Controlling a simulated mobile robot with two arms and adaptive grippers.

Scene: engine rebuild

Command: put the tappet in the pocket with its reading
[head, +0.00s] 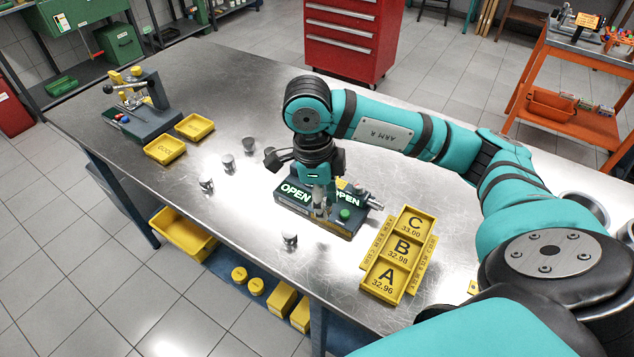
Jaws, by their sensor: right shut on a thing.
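My right gripper (319,196) points down over the gauge block and is shut on a shiny metal tappet (320,209), mostly hidden by the fingers. The dark gauge block (346,224) has lit displays reading OPEN and a green button; I cannot tell whether the tappet touches it. The yellow pocket tray (433,213) to the right has pockets marked C 33.00 (414,223), B 32.98 (401,250) and A 32.96 (385,280), all empty. Several other tappets stand on the bench, one (289,239) in front of the gauge and others (206,184) to the left. My left gripper is out of view.
The steel bench (250,200) has free room left and front of the gauge. A bench fixture (138,103) and two small yellow trays (165,149) stand at the far left. Metal rings (585,207) sit at the right. A red cabinet (350,35) stands behind.

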